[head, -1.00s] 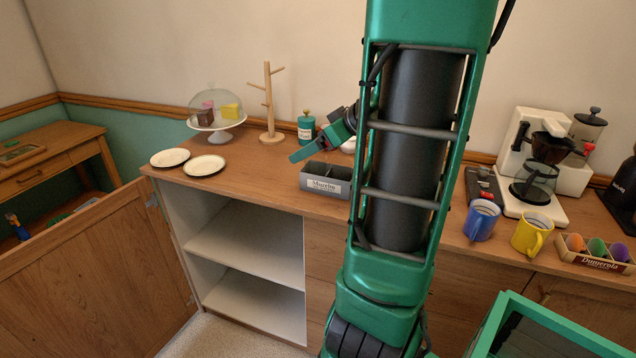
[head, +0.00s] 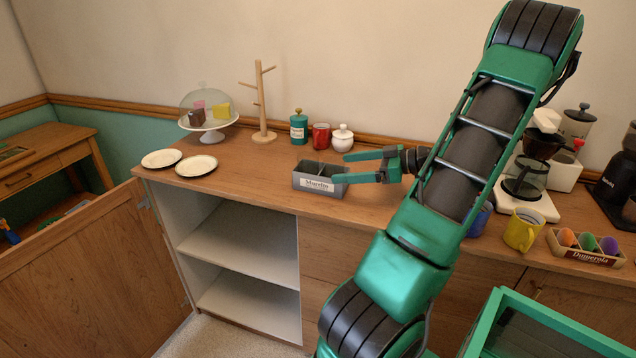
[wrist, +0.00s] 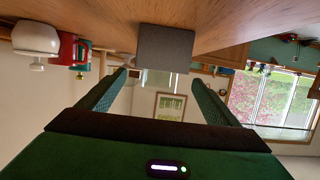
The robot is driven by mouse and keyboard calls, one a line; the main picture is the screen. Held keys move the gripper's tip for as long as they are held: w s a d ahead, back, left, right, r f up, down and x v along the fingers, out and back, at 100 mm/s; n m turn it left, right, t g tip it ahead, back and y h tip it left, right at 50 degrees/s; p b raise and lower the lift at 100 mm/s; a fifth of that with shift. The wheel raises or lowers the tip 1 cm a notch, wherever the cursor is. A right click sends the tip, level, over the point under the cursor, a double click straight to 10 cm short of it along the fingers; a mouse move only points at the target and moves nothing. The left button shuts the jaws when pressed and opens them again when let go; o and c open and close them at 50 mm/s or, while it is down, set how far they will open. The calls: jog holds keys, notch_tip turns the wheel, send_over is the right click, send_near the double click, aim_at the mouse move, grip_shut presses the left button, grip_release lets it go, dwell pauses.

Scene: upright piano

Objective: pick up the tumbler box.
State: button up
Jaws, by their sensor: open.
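The tumbler box appears to be the grey, open-topped divided box (head: 320,187) with a white label, standing on the wooden counter. My gripper (head: 340,168) is open and empty at its right end, fingers pointing left. In the head view the nearer fingertip overlaps the box's right end; I cannot tell whether it touches. In the wrist view, which is upside down, the box's grey end (wrist: 165,47) lies ahead, between and beyond the two fingertips (wrist: 160,75).
A wooden mug tree (head: 262,100) and two plates (head: 196,166) are left. A yellow mug (head: 523,230) and coffee maker (head: 530,190) are right.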

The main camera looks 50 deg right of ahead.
aim_at(321, 178)
jog(key=shift+x, duration=4.3)
jog(key=shift+s, duration=0.1)
jog(key=c, duration=1.2)
